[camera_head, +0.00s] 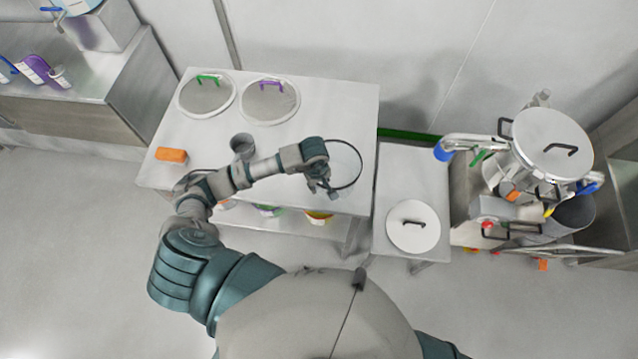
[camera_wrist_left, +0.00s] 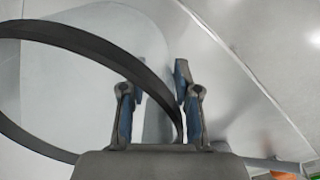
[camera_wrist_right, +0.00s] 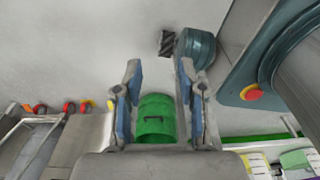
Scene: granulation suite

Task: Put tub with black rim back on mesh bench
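The tub with the black rim (camera_head: 359,165) is at the right end of the bench with the mesh lids (camera_head: 225,125); its pale wall blends with the bench top. I cannot tell whether it rests on the bench or is above it. My left gripper (camera_head: 322,188) is at the tub's near left side. In the left wrist view the black rim (camera_wrist_left: 110,48) runs down between the fingers, close to the right finger, with a gap to the left one. The left gripper (camera_wrist_left: 155,85) is open. My right gripper (camera_wrist_right: 160,75) is open and empty, outside the head view.
Mesh lids with a green handle (camera_head: 207,95) and a purple handle (camera_head: 270,100), an orange block (camera_head: 172,155) and a grey cup (camera_head: 242,146) are on the bench. A side table (camera_head: 410,170) bears a white lid (camera_head: 413,226). A machine (camera_head: 550,145) stands right. A green bin (camera_wrist_right: 156,118) shows below.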

